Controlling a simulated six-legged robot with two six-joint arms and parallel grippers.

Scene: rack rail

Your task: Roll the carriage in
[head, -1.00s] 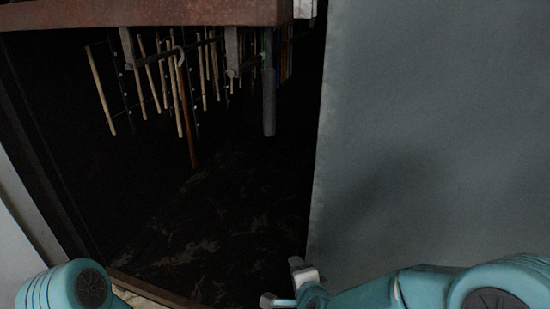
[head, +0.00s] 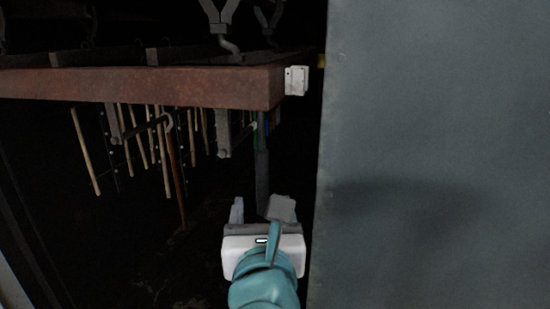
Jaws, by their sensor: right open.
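A rusty brown beam (head: 170,88) crosses the upper left and ends near the grey panel. I take it as part of the carriage, but cannot tell carriage from rail for certain. A small pale bracket (head: 296,80) sits on its right end. Several thin wooden rods (head: 84,150) and a brown rod (head: 176,170) hang below it. A dark grey bar (head: 262,172) hangs near the right end. My right gripper (head: 260,209) is open and empty, below the beam's right end, in front of the opening. It appears apart from the beam. My left gripper is out of view.
A large grey panel (head: 430,120) fills the right side, close to my right gripper. Grey forked hangers (head: 222,22) show above the beam. The space under the rods is dark, its depth hard to judge. A dark frame edge (head: 32,235) stands at left.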

